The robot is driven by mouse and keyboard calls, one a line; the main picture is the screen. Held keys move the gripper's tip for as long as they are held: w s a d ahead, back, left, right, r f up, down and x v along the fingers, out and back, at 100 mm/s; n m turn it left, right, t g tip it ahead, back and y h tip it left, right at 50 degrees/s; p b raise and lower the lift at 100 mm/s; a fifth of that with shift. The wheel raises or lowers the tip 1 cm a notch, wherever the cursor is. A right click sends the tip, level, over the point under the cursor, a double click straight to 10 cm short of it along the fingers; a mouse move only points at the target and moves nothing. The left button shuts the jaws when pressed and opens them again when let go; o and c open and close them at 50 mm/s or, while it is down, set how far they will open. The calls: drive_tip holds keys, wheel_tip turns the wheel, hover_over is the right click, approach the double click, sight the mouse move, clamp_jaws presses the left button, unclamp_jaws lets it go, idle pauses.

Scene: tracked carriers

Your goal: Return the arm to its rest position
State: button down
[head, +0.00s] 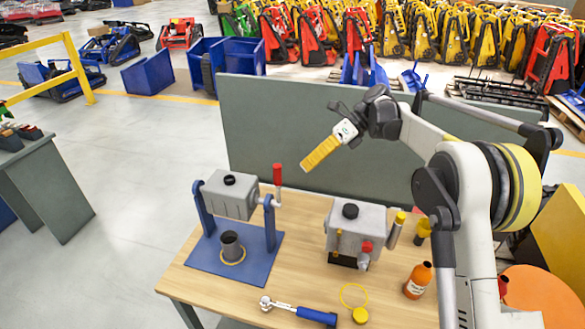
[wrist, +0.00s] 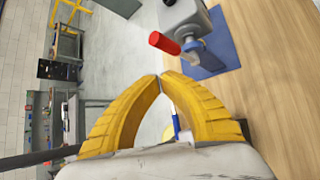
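My arm (head: 478,210) reaches in from the right, with its wrist bent down to the left above the workbench. My gripper (head: 306,168) has yellow fingers and hangs in front of the grey-green panel, apart from everything on the bench. In the wrist view the fingertips of my gripper (wrist: 160,76) meet, with nothing between them. The red handle (wrist: 164,42) of the grey tilting housing shows just beyond the tips. That grey housing (head: 230,195) sits between blue uprights on a blue base.
The wooden bench (head: 290,265) holds a grey box unit (head: 355,230), an orange bottle (head: 418,280), a blue-handled tool (head: 317,315) and a yellow cap (head: 360,315). The grey-green panel (head: 270,120) stands along the back edge. Open floor (head: 130,190) lies to the left.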

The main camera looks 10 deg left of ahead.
drive_tip(key=s+d+r+n+t+h+b, duration=0.3)
drive_tip(key=s+d+n+t+b, duration=0.5)
drive_tip(key=d, duration=0.7)
drive_tip(key=s+d+f+n+t+h+b, duration=0.2)
drive_tip(key=s+d+f+n, duration=0.4)
drive_tip(key=s+d, duration=0.2)
drive_tip(key=s+d+f+n+t+h+b, duration=0.2)
drive_tip(key=s+d+f+n, duration=0.4)
drive_tip(key=s, duration=0.7)
drive_tip(key=shift+s+d+f+n+t+h, duration=0.15)
drive_tip(key=shift+d+f+n+t+h, duration=0.3)
drive_tip(key=shift+d+h, duration=0.45)
